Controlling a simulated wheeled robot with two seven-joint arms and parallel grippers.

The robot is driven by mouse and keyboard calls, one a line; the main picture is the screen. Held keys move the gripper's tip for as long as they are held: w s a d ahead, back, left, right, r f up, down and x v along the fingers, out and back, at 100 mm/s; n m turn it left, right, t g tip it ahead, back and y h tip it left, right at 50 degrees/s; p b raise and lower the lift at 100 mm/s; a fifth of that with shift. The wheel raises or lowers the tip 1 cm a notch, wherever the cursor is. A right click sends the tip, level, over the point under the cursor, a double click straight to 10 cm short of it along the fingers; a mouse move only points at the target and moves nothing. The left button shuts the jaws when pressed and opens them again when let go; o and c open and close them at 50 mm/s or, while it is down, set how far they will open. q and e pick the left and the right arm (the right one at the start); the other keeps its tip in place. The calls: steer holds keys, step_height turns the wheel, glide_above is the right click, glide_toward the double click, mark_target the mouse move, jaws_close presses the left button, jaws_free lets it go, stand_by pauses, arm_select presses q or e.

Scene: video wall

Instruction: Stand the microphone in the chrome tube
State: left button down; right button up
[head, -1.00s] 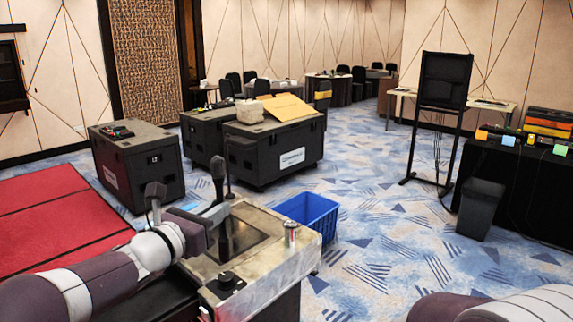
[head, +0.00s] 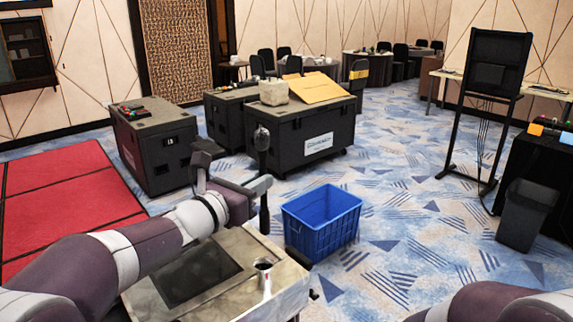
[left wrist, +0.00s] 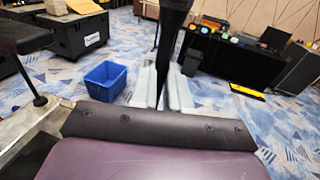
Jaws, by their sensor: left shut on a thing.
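My left gripper (head: 262,186) is shut on the black microphone (head: 262,140) and holds it in the air, nearly upright with its head up. In the left wrist view, the microphone's dark body (left wrist: 173,35) runs between the two grey fingers. The chrome tube (head: 265,276) stands on the silver-topped desk (head: 222,300), near its right side, with its open top facing up. In the head view the microphone's lower end shows just above the tube, apart from it; the depth between them is hard to tell. My right gripper is out of view.
A blue crate (head: 322,222) stands on the floor right of the desk. Black cases (head: 155,150) stand behind. A dark panel is set into the desk top. In the left wrist view, a dark stemmed object (left wrist: 20,38) stands close at left.

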arm_select(q)
steer(key=b, duration=0.3)
glide_above(262, 231)
steer(key=v, duration=0.2)
step_height(262, 231, down, 5)
steer(key=shift+a+f+b, duration=0.1)
steer(key=shift+f+b, duration=0.3)
steer(key=shift+f, duration=0.05)
steer(key=shift+w+f+b, duration=0.1)
steer(key=shift+f+b, duration=0.75)
steer(key=shift+b, duration=0.1)
steer(key=shift+f+b, duration=0.95)
steer(key=shift+b, duration=0.25)
step_height(262, 231, down, 2)
steer(key=b, duration=0.3)
steer(key=shift+f, duration=0.1)
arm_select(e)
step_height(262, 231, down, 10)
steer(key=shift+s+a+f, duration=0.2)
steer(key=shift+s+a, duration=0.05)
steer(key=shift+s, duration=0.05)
arm_select(q)
steer(key=shift+f, duration=0.1)
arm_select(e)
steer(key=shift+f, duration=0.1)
